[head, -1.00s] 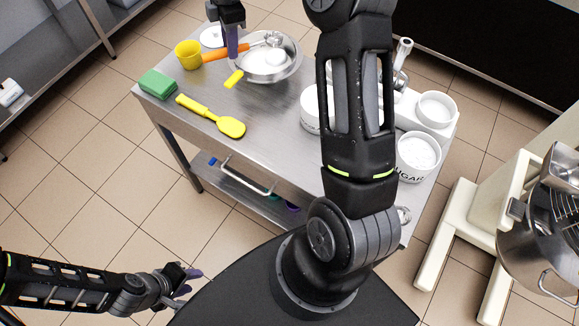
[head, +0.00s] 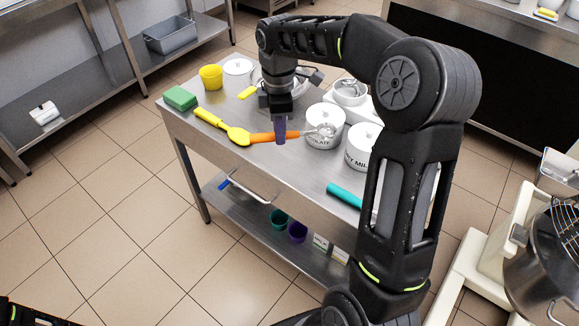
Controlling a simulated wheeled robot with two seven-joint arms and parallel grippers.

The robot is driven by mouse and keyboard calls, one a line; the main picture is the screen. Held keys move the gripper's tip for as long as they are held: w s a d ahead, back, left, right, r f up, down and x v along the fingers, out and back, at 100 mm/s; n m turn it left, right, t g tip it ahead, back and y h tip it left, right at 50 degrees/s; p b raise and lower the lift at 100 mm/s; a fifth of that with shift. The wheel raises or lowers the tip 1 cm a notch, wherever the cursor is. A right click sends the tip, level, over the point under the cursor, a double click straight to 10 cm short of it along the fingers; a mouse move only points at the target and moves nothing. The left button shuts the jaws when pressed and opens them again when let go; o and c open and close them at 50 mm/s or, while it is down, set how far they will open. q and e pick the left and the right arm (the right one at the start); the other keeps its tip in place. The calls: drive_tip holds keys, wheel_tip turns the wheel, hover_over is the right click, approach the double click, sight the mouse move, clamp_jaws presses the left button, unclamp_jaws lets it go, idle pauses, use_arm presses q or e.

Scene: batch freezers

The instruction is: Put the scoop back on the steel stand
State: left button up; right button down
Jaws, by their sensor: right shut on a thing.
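The scoop has an orange handle (head: 262,136) and a shiny metal head (head: 322,130). My right gripper (head: 280,132) is shut on the handle from above. The scoop lies across the picture above the table, with its head to the right, in front of the chocolate tub (head: 324,112). I cannot tell whether the head touches the tub. I cannot make out the steel stand; my right arm covers much of the table's right side. My left gripper is out of view; only a bit of that arm shows at the bottom left.
The steel table (head: 290,175) also holds a yellow spatula (head: 222,127), a green sponge (head: 180,98), a yellow cup (head: 210,77), and a bowl partly behind my gripper. A milk tub (head: 362,148) and a teal handle (head: 344,195) are close to my arm. A mixer (head: 545,245) stands right.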

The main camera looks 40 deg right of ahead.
hover_over(281, 167)
drive_tip(key=shift+w+f, duration=0.1)
drive_tip(key=shift+f, duration=3.05)
drive_tip(key=shift+f+p, duration=0.35)
drive_tip(key=shift+f, duration=1.5)
drive_tip(key=shift+f, duration=0.1)
drive_tip(key=c, duration=1.3)
unclamp_jaws()
wheel_tip(281, 167, up, 12)
drive_tip(key=shift+r, duration=0.1)
